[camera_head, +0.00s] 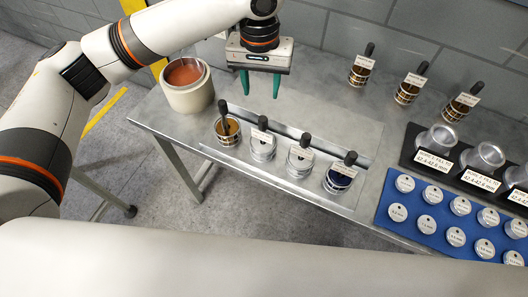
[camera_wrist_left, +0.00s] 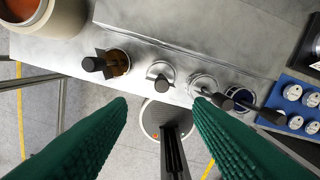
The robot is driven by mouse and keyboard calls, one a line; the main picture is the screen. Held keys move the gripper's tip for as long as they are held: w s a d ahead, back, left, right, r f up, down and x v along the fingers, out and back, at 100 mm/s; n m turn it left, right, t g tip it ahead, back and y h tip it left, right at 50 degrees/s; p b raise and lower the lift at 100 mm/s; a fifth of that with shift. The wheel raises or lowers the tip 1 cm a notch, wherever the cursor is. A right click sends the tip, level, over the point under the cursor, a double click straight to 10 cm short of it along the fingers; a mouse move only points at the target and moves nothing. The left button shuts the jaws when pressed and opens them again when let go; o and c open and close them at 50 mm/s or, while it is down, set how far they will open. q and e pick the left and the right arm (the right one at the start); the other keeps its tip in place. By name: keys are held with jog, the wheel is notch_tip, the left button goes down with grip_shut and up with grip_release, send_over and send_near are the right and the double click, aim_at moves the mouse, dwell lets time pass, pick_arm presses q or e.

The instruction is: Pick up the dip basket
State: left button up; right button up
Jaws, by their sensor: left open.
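My left gripper (camera_head: 260,84) is open and empty, its green fingers pointing down above the back left part of the table. In the left wrist view its fingers (camera_wrist_left: 160,102) stand wide apart. Several small cups or baskets with upright black handles stand in a row near the table's front edge: a gold one (camera_head: 228,130), two silver ones (camera_head: 262,148) (camera_head: 299,161) and a dark blue one (camera_head: 338,180). The left wrist view shows the gold one (camera_wrist_left: 119,62) and the blue one (camera_wrist_left: 240,98) too. I cannot tell which is the dip basket. No gripper touches them.
A cream pot (camera_head: 188,96) with orange-brown content stands at the table's left end. Gold-banded cups (camera_head: 359,75) with black handles and tags stand at the back. A black rack (camera_head: 435,152) and blue mat (camera_head: 425,222) with several silver pieces lie right. The middle is fairly clear.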

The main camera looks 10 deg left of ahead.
pick_arm(q)
jog(key=p, duration=0.2)
send_over(263, 118)
jog(key=f, duration=0.5)
jog(key=shift+s+a+f, duration=0.1)
jog(key=shift+a+f, duration=0.25)
jog(key=shift+f, duration=0.05)
jog(key=shift+d+f, duration=0.15)
jog(key=shift+f, duration=0.4)
notch_tip(263, 118, down, 4)
jog(key=shift+d+r+p, duration=0.15)
jog(key=shift+r+p, duration=0.05)
jog(key=shift+p, duration=0.75)
jog(key=shift+f, duration=0.6)
grip_shut()
jog(key=shift+r, duration=0.1)
